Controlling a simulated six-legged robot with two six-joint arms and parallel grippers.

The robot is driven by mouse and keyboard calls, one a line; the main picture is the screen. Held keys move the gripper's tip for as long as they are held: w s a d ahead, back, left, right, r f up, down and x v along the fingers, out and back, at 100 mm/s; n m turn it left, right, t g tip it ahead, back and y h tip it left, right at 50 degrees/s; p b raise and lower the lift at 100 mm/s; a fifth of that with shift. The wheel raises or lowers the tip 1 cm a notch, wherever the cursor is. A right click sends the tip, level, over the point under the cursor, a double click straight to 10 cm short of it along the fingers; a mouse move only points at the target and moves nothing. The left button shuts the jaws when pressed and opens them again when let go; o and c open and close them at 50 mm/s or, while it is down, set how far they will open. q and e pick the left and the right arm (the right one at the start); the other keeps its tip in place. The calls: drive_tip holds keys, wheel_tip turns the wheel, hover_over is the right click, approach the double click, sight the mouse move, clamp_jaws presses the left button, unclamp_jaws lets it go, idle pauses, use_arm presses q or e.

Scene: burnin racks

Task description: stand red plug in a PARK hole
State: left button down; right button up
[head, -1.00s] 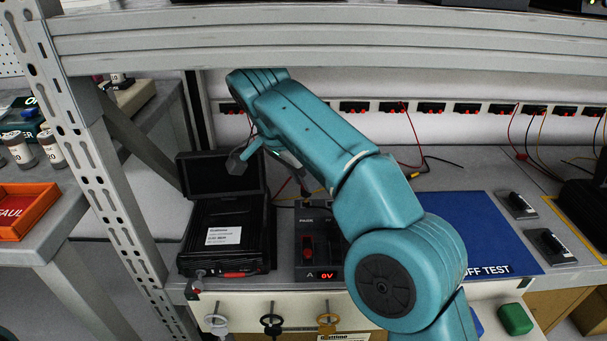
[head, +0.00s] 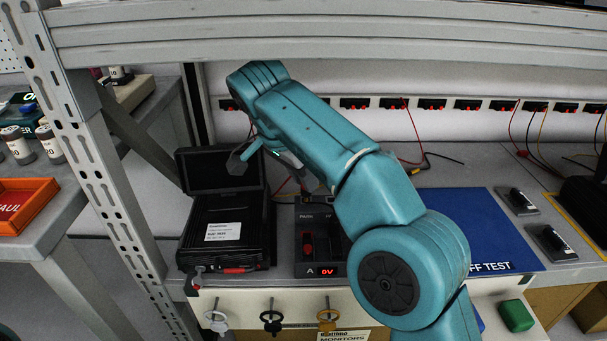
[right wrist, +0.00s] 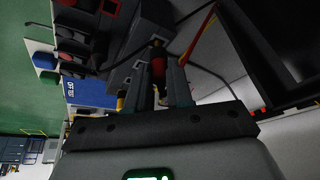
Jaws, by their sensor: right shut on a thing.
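The red plug (right wrist: 158,70) shows in the right wrist view between the two fingers of my right gripper (right wrist: 159,86), which is shut on it. A dark end of the plug points away from the wrist. In the head view my right gripper (head: 291,163) is mostly hidden behind my own teal arm, behind the dark PARK unit (head: 306,268). The unit has a red part on its face and a display reading 0V. The unit's top and holes are largely covered by the arm, so I cannot tell how far the plug is from a hole. My left gripper is not in view.
A black case (head: 222,246) with a raised lid stands left of the unit. A blue mat (head: 495,225) lies to the right, with black switches (head: 521,201) beyond it. Loose leads hang at the back. A grey rack post (head: 100,150) and shelf beam (head: 330,40) frame the space.

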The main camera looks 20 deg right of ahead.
drive_tip(key=shift+f+b, duration=0.3)
drive_tip(key=shift+f, duration=0.4)
idle(0.6)
drive_tip(key=o, duration=1.3)
drive_tip(key=shift+o, duration=0.2)
